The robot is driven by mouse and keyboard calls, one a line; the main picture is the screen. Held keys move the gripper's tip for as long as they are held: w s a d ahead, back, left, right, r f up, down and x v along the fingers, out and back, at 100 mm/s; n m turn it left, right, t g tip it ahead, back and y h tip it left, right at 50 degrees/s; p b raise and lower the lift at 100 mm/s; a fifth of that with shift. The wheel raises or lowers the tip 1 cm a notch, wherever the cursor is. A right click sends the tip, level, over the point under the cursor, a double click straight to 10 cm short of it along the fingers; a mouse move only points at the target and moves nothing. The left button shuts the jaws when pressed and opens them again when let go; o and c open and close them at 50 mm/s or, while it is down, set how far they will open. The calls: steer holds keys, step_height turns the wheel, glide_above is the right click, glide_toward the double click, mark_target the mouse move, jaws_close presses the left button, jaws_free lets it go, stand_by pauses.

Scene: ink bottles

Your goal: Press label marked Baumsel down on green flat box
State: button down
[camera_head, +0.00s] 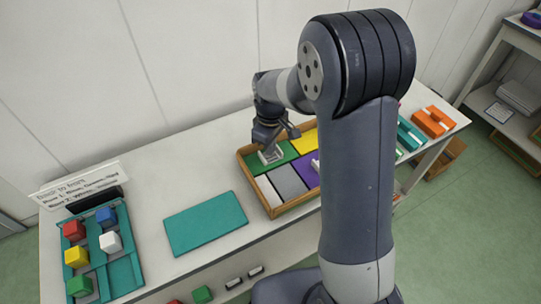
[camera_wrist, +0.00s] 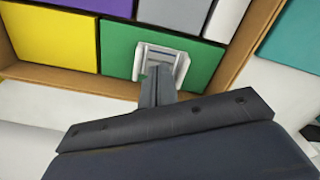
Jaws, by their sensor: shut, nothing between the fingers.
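The green flat box (camera_head: 284,153) lies in a wooden tray (camera_head: 246,165) on the table, and it also shows in the wrist view (camera_wrist: 204,63). A small white label (camera_head: 271,156) lies on the green box; it shows in the wrist view as a white piece with a grey middle (camera_wrist: 162,62). I cannot read any writing on it. My gripper (camera_head: 270,148) is shut and points down at the label. In the wrist view its fingertips (camera_wrist: 160,70) are over the label's middle and hide part of it. I cannot tell if they touch it.
Yellow (camera_head: 306,141), purple (camera_head: 304,169), grey (camera_head: 288,182) and white (camera_head: 267,191) flat boxes share the tray. A teal mat (camera_head: 206,223) lies to its left. A teal rack (camera_head: 103,253) with coloured cubes and a sign (camera_head: 80,186) stand at far left. Orange boxes (camera_head: 433,121) lie at right.

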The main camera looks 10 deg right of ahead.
steer(key=shift+f+b, duration=0.6)
steer(key=shift+f, duration=0.3)
stand_by(0.9)
steer(key=shift+r, duration=0.15)
steer(key=shift+r+p, duration=2.7)
steer(key=shift+r, duration=0.75)
steer(key=shift+f, duration=0.2)
step_height(320, 180, down, 7)
steer(key=b, duration=0.5)
steer(key=shift+r, duration=0.2)
steer(key=shift+r, duration=0.1)
